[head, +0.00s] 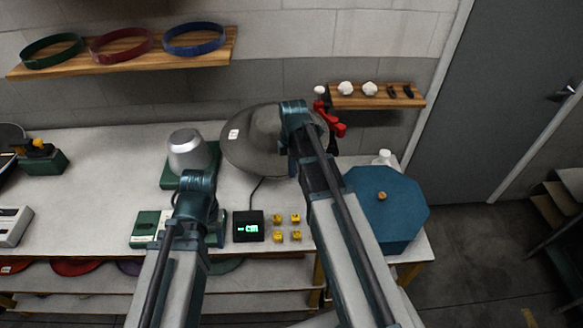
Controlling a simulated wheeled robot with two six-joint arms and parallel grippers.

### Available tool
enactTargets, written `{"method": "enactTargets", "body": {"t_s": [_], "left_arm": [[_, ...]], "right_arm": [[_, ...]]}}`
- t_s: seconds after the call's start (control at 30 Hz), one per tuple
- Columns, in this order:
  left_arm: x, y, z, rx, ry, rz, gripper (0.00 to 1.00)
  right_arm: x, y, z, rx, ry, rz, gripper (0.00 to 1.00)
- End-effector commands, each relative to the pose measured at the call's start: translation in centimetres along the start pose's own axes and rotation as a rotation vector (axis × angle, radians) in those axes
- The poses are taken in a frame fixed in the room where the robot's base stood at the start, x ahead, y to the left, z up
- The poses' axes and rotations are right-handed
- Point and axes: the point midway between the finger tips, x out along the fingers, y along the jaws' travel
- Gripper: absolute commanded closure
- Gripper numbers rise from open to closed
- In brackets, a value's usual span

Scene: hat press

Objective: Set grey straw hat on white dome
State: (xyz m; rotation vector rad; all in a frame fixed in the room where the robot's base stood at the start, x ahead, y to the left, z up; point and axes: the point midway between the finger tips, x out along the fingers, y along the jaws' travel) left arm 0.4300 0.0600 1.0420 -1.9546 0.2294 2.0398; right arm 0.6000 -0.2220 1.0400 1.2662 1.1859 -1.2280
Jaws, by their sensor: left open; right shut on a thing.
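The grey straw hat (250,145) has a wide brim and a small white tag on its left side. My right gripper (294,140) is shut on it at its right part; my arm hides that part and the fingertips. The hat is over the back of the table, to the right of a silver-grey, blunt-topped block (187,152) on a green base. No clearly white dome shows, and I cannot tell if this block is it. My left gripper (196,185) is open and empty, in front of the block; its fingers are mostly hidden by the wrist.
A blue eight-sided box (388,203) with a knob stands at the table's right end. A black display box (248,226), several yellow cubes (287,227) and a green-and-white device (148,226) lie near the front. Wall shelves hold hat bands (122,44) and small knobs. Clear table (95,185) lies left.

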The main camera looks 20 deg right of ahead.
Motion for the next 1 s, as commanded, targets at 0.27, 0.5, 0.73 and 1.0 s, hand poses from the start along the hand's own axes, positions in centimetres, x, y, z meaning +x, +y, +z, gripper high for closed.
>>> {"method": "enactTargets", "body": {"t_s": [0.27, 0.5, 0.73, 1.0], "left_arm": [[2.5, 0.2, -0.1, 0.001, 0.0, 0.0, 0.5], [4.3, 0.4, -0.2, 0.0, 0.0, 0.0, 0.5], [6.0, 0.6, -0.3, 0.0, 0.0, 0.0, 0.5], [8.1, 0.8, -0.5, -0.001, 0.0, 0.0, 0.5]], "right_arm": [[2.5, 0.0, 0.0, 0.0, 0.0, 0.0, 1.0], [4.3, -0.1, 0.1, 0.0, 0.0, 0.0, 1.0], [6.1, -0.1, 0.1, 0.0, 0.0, 0.0, 1.0], [8.1, -0.1, 0.1, 0.0, 0.0, 0.0, 1.0]]}}
